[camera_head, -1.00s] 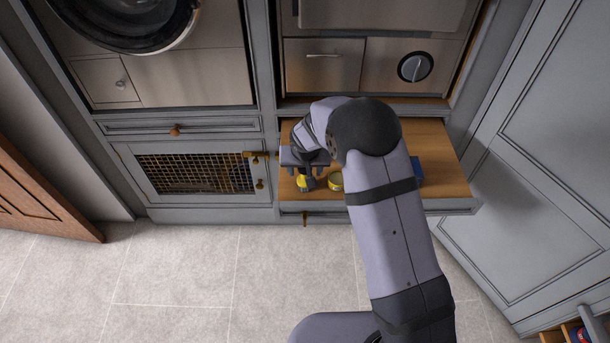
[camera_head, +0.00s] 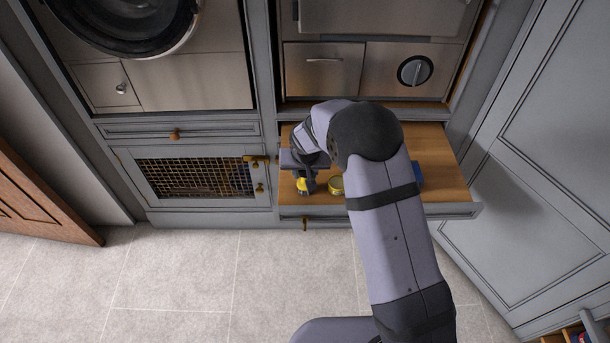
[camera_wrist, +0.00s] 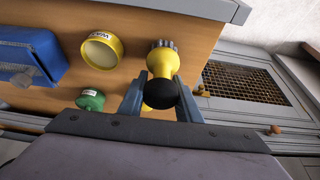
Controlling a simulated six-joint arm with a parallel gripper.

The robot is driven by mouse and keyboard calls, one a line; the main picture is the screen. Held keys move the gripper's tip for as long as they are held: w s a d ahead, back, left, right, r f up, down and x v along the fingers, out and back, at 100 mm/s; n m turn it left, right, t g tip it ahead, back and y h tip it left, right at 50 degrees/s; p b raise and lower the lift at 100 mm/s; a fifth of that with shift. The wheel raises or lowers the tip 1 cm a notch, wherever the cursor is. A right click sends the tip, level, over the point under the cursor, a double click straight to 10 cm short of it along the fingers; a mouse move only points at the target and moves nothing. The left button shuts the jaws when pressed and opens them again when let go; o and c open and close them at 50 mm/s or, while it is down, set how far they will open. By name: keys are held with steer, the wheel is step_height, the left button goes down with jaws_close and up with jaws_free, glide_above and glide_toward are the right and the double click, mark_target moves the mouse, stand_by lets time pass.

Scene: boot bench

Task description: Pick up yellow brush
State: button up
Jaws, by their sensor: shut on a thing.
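The yellow brush (camera_wrist: 163,64) has a yellow body, a black round end and grey bristles. In the wrist view it sits between the two fingers of my gripper (camera_wrist: 160,97), which are shut on it. In the head view the brush (camera_head: 303,186) shows as a small yellow patch below my gripper (camera_head: 305,175), near the left front of the open wooden drawer (camera_head: 435,160). I cannot tell whether the brush touches the drawer floor.
A yellow round tin labelled WAX (camera_wrist: 101,51) lies beside the brush. A cabinet door with brass mesh (camera_head: 195,173) is left of the drawer.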

step_height(320, 180, up, 9)
steer(key=shift+r+b, duration=0.1)
steer(key=shift+b, duration=0.5)
stand_by(1.2)
steer(key=shift+w+d+r+p, duration=0.1)
steer(key=shift+d+r+p, duration=0.2)
steer(key=shift+p, duration=0.05)
steer(key=w+d+f+p, duration=0.1)
steer(key=d+f+p, duration=0.1)
steer(key=d+p, duration=0.5)
steer(key=shift+d, duration=1.2)
steer(key=shift+f, duration=0.1)
steer(key=shift+f, duration=0.15)
